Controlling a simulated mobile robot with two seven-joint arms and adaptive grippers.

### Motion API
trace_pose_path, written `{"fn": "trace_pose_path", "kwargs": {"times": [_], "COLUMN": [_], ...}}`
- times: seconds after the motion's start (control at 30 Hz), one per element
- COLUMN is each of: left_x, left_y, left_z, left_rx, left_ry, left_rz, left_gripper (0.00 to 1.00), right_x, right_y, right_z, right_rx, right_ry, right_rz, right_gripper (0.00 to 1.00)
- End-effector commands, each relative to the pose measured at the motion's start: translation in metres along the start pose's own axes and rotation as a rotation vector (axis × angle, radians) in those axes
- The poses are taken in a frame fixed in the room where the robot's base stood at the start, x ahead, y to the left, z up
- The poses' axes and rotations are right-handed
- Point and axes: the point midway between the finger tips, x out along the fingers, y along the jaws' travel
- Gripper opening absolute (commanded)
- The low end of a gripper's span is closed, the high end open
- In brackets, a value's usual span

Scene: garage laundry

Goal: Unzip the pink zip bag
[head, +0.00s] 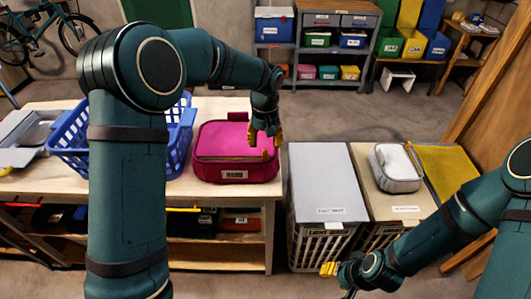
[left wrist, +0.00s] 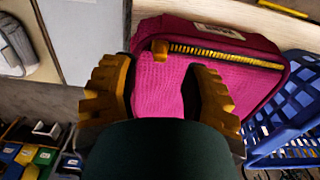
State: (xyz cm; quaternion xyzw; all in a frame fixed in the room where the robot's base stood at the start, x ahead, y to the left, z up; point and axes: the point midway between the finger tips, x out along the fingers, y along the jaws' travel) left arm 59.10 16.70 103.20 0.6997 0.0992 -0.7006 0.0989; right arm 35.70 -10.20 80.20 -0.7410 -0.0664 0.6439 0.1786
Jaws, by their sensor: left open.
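The pink zip bag (head: 222,172) sits on the wooden workbench near its right end, with a white label on its front. In the left wrist view the bag (left wrist: 185,85) fills the centre. A yellow zip line (left wrist: 225,54) runs across it, with an orange-yellow pull (left wrist: 160,47) at its left end. My left gripper (head: 265,136) is over the bag's right part, fingers pointing down. In the wrist view the left gripper (left wrist: 157,75) is open, its fingers on either side of the pull and not closed on it. My right gripper (head: 329,269) is low, in front of the hampers, away from the bag.
A blue basket (head: 75,153) stands left of the bag on the workbench (head: 205,194). A lidded hamper (head: 322,185) stands right of the bench, and a grey-white pouch (head: 396,168) lies on the neighbouring hamper. Shelves (head: 320,48) with bins are at the back.

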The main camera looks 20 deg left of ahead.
Motion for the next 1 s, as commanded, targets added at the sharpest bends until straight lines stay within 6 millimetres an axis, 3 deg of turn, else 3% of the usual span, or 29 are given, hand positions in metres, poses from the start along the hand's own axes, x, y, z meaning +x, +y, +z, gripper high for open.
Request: {"fn": "trace_pose_path", "kwargs": {"times": [0.1,0.3,0.7,0.83,1.0], "left_x": [0.022,0.042,0.047,0.047,0.047], "left_y": [-0.001,0.000,0.000,0.000,0.000], "left_z": [0.000,0.000,0.000,0.000,0.000], "left_rx": [0.000,0.002,0.001,0.001,0.001], "left_ry": [-0.003,-0.002,0.000,0.000,-0.001], "left_rz": [-0.002,-0.001,0.000,0.000,0.000], "left_gripper": [0.46,0.46,0.49,0.03,0.00], "right_x": [0.003,0.005,0.005,0.005,0.005], "right_y": [0.001,0.002,0.002,0.002,0.002], "right_z": [0.001,0.003,0.003,0.003,0.002], "right_rx": [-0.001,-0.001,-0.002,-0.001,-0.001], "right_ry": [-0.003,-0.005,-0.005,-0.005,-0.005], "right_rz": [0.000,0.000,0.000,0.000,0.000], "right_gripper": [0.47,0.47,0.47,0.47,0.47]}}
